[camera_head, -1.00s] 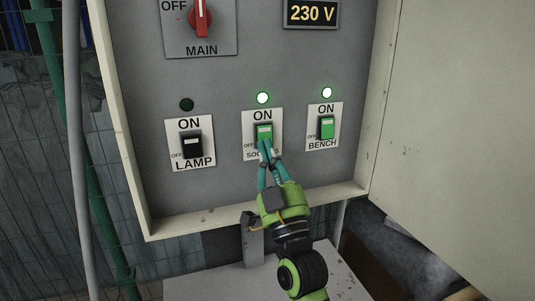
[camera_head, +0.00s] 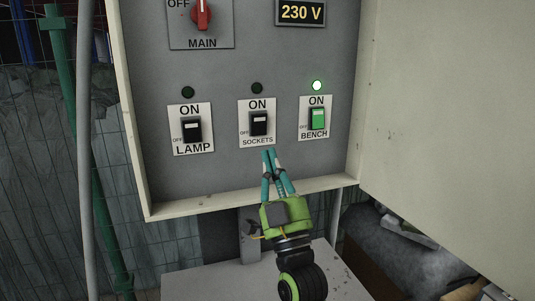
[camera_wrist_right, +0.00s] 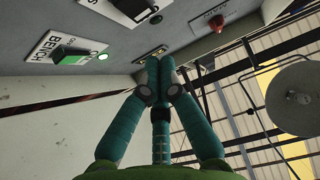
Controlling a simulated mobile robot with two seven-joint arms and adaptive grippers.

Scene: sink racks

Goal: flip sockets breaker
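The sockets breaker (camera_head: 259,124) sits in the middle of the lower row. Its rocker is black and the lamp above it (camera_head: 257,88) is dark. My right gripper (camera_head: 269,153) is just below the sockets label, with its teal fingertips together and nothing held. In the right wrist view the fingertips (camera_wrist_right: 158,72) also meet, apart from the panel. A black rocker is partly cut off at the top there. My left gripper is in neither view.
The lamp breaker (camera_head: 192,129) is black with a dark light. The bench breaker (camera_head: 317,119) is green with a lit light. A red main switch (camera_head: 202,14) and a 230 V display (camera_head: 301,13) are above. The open cabinet door (camera_head: 450,120) stands right.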

